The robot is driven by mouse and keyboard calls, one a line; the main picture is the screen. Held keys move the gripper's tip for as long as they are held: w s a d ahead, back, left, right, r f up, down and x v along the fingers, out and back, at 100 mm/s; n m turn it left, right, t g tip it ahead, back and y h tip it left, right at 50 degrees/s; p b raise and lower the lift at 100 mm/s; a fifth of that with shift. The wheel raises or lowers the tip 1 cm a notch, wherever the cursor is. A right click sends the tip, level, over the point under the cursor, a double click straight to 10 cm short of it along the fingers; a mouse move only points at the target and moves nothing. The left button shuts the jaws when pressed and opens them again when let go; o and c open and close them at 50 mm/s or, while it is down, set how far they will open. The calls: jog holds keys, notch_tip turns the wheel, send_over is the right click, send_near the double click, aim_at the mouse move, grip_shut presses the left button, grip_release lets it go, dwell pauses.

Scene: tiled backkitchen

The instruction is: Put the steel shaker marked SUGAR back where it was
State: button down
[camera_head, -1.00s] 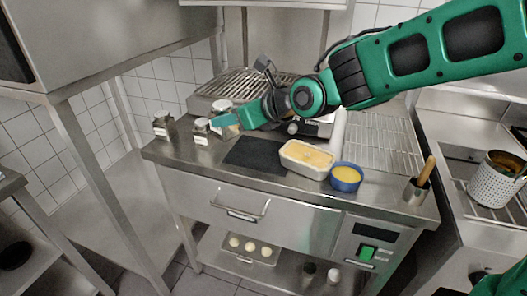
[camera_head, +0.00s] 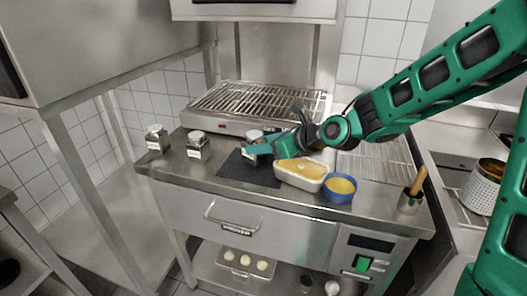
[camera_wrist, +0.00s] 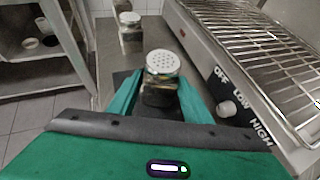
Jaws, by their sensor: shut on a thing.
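My gripper (camera_head: 258,152) is shut on a shaker with a pale, perforated round lid (camera_wrist: 161,64). In the wrist view it stands upright between my fingers, with dark contents or a dark side below the lid. In the head view only its lid (camera_head: 254,135) shows clearly above my fingers. No SUGAR marking is readable. Two similar shakers, one at the left end (camera_head: 157,140) and one nearer the mat (camera_head: 197,146), stand on the steel counter to the left of my gripper. I cannot tell whether the held shaker touches the surface.
A dark mat (camera_head: 236,172) lies below my gripper. A grill (camera_head: 250,103) stands behind it, with its knob (camera_wrist: 227,108) close at right in the wrist view. A white food tub (camera_head: 300,184) and a blue bowl (camera_head: 340,197) are to the right.

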jog(key=shift+f, duration=1.05)
jog(key=shift+f, duration=0.15)
jog(key=c, duration=0.9)
grip_release()
jog(key=shift+c, duration=0.2)
